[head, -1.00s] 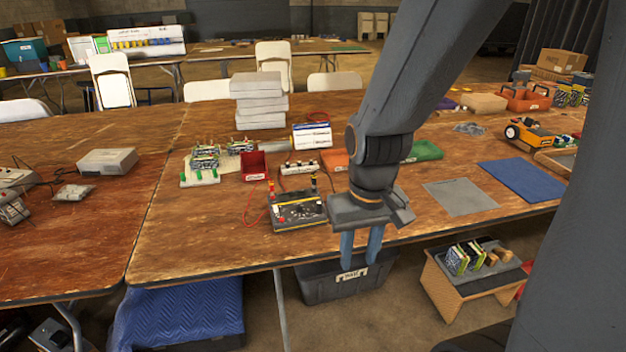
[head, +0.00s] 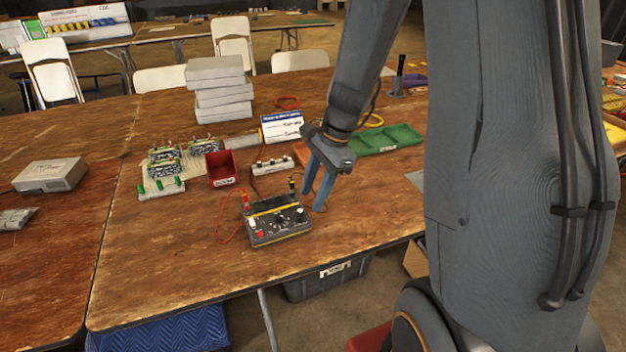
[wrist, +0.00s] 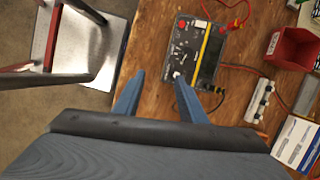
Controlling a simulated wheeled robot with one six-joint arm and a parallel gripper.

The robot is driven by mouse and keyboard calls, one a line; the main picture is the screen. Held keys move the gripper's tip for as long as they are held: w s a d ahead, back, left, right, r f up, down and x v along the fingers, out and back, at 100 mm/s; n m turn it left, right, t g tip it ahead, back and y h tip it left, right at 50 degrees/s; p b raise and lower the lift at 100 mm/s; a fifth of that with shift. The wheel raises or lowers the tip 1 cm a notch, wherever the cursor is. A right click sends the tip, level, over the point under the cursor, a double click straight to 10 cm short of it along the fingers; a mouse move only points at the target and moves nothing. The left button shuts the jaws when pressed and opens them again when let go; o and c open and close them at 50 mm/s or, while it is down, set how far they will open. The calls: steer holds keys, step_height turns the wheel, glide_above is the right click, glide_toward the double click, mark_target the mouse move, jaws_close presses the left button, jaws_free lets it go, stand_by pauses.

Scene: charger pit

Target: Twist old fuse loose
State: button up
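A dark tester box (head: 278,219) with a dial, a yellow stripe and plugged-in leads sits near the front of the wooden table. It also shows in the wrist view (wrist: 208,58). I cannot pick out the old fuse with certainty; small red and white caps show on the box's panel. My gripper (head: 314,203) points down just right of the box, fingers apart and nothing between them. In the wrist view my gripper (wrist: 161,77) has its right fingertip overlapping the box's near edge, beside a white cap. I cannot tell whether they touch.
A red bin (head: 221,168), green circuit boards (head: 166,168) and a terminal strip (head: 273,165) stand behind the box. A green tray (head: 385,140) lies to the right. Red and black leads loop beside the box. The table front left is clear.

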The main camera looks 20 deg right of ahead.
mark_target(300, 211)
steer(key=shift+w+a+f+m+t+y+p, duration=0.2)
steer(key=shift+w+f+m, duration=0.55)
steer(key=shift+f, duration=0.6)
steer(key=shift+w+a+f+m+y+p, duration=0.25)
steer(key=shift+w+f+m, duration=0.45)
steer(key=shift+f, duration=0.65)
steer(key=shift+w+a+f+m+t+y+p, duration=0.15)
steer(key=shift+w+a+f+m, duration=0.15)
steer(key=shift+w+f+m, duration=0.75)
steer(key=shift+s+f+n, duration=0.25)
steer(key=shift+s+n, duration=0.1)
steer(key=shift+n, duration=0.05)
steer(key=c, duration=0.9)
